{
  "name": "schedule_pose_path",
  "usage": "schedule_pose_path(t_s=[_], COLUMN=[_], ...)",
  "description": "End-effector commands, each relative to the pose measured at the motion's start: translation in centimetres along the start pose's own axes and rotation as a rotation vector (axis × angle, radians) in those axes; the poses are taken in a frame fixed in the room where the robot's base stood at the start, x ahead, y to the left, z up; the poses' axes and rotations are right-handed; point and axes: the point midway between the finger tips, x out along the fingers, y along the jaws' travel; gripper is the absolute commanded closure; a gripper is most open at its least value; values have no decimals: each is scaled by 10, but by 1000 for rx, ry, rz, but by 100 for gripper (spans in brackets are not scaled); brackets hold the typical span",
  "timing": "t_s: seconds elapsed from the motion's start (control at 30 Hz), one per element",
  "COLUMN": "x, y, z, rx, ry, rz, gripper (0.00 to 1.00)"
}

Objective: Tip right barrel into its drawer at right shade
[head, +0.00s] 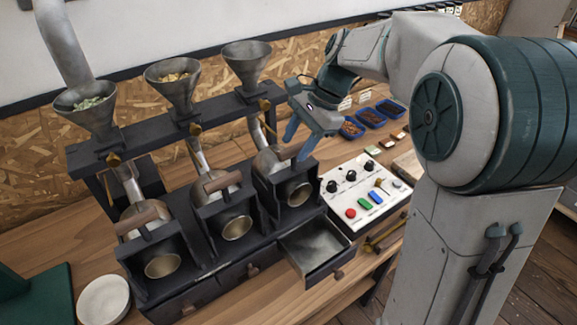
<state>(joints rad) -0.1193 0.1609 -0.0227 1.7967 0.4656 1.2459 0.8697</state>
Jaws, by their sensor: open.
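The right barrel (298,191) is a metal drum in a dark frame, with its round mouth facing the front. Its wooden handle (288,151) shows at the top, by my fingertips. The drawer under it (312,248) is pulled open and its visible floor looks bare. My gripper (296,148) is open, fingers pointing down, just above and beside the handle. I cannot tell whether it touches. What lies inside the barrel is hidden. Several small shade samples (387,143) lie on the bench at the right, with brown colours from pale to dark.
The left barrel (163,266) and middle barrel (236,227) stand alongside, their drawers shut. Funnels rise above. A white control panel (351,181) with knobs and coloured buttons sits right of the right barrel. Blue bean trays (371,117) stand behind.

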Motion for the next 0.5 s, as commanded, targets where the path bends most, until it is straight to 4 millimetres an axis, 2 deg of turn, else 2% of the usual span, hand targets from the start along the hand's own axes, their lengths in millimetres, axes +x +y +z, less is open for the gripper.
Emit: schedule_pose_path(t_s=[0.03,0.2,0.5], x=[13,33,49], y=[1,1,0], z=[-2,-1,0], rx=[-1,-1,0], ry=[-1,-1,-1], rz=[1,1,1], gripper=[57,57,57])
